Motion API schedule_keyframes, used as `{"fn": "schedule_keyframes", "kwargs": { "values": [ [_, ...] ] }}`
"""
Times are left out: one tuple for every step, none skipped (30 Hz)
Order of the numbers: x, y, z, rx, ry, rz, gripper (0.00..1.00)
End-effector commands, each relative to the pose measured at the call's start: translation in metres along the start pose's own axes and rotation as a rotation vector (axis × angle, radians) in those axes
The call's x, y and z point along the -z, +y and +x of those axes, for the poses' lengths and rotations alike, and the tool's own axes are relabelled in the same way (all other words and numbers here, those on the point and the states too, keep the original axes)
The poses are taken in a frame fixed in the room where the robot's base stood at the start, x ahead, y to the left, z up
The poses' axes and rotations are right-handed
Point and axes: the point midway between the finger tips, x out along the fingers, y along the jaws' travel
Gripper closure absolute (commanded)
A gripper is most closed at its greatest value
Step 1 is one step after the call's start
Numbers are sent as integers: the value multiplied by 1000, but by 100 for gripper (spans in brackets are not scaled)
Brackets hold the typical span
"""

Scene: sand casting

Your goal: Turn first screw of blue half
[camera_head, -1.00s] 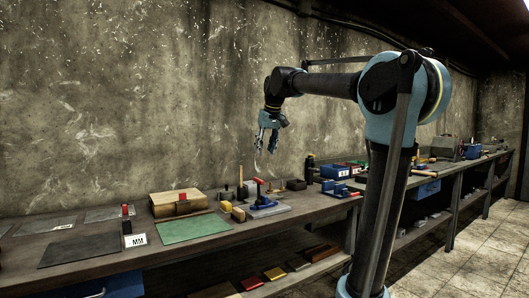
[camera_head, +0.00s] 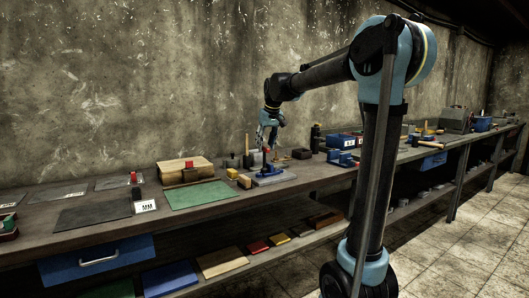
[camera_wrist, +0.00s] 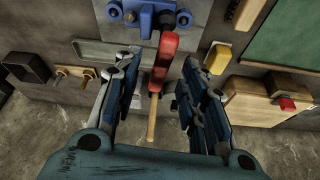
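I cannot tell for sure which is a screw of the blue half. In the head view my gripper (camera_head: 270,130) hangs just above the blue fixture (camera_head: 268,171) on the bench.
A wooden stick (camera_wrist: 152,120) stands between the fingers in the wrist view. A yellow block (camera_wrist: 217,58) and a wooden box (camera_wrist: 250,100) are at right. A dark hollow box (camera_wrist: 28,68) is at left. A green mat (camera_head: 200,194) lies on the bench.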

Motion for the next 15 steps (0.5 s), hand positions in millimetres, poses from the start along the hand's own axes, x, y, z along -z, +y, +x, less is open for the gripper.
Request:
{"fn": "schedule_keyframes", "kwargs": {
  "values": [
    [0, 0, 8, 0, 0, 0, 62],
    [0, 0, 12, 0, 0, 0, 62],
    [0, 0, 17, 0, 0, 0, 62],
    [0, 0, 20, 0, 0, 0, 62],
    [0, 0, 24, 0, 0, 0, 62],
    [0, 0, 27, 0, 0, 0, 62],
    [0, 0, 29, 0, 0, 0, 62],
    [0, 0, 32, 0, 0, 0, 62],
    [0, 0, 34, 0, 0, 0, 62],
    [0, 0, 35, 0, 0, 0, 62],
    [0, 0, 36, 0, 0, 0, 62],
    [0, 0, 37, 0, 0, 0, 62],
    [0, 0, 38, 0, 0, 0, 62],
    [0, 0, 38, 0, 0, 0, 62],
    [0, 0, 38, 0, 0, 0, 62]
  ]
}}
